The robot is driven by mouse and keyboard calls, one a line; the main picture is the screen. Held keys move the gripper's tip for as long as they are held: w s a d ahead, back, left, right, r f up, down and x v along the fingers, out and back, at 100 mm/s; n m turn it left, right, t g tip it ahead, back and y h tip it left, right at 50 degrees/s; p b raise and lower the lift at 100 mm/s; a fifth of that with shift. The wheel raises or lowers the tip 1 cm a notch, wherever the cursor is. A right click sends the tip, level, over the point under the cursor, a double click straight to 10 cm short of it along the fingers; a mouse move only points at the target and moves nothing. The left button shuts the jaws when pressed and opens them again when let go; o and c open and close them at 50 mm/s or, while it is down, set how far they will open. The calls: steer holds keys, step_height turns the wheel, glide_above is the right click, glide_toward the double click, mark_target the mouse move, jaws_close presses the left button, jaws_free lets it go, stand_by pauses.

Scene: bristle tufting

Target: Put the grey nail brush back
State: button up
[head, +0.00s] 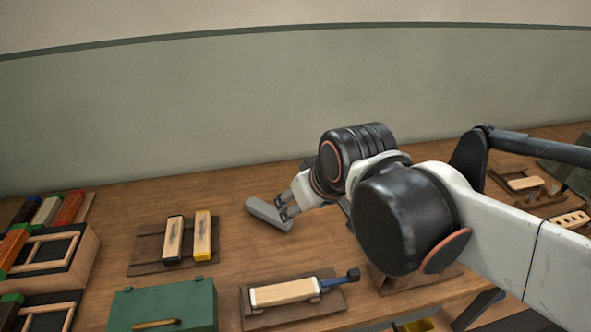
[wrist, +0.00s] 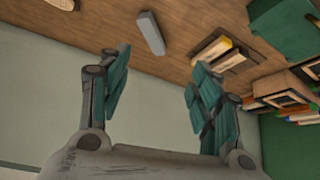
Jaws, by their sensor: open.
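The grey nail brush (head: 268,214) is a plain grey block lying on the bare wooden tabletop, right of the tray with two brushes. It also shows in the wrist view (wrist: 151,33), beyond the gap between the fingertips. My gripper (head: 286,205) is open and empty, close to the brush's right side in the head view; my arm hides part of it. In the wrist view its two teal-padded fingers (wrist: 157,68) stand wide apart, with the brush not between the pads. I cannot tell whether a finger touches it.
A green box (head: 190,300) and a brush on a board (head: 284,292) stand in front. Wooden frames (head: 50,252) and coloured blocks are at left. Boards with wooden pieces (head: 525,183) are at right.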

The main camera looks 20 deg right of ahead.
steer(key=s, duration=0.3)
steer(key=shift+s+m+t, duration=0.3)
steer(key=shift+s+m, duration=0.05)
steer(key=shift+m, duration=0.05)
steer(key=shift+c, duration=0.6)
stand_by(0.4)
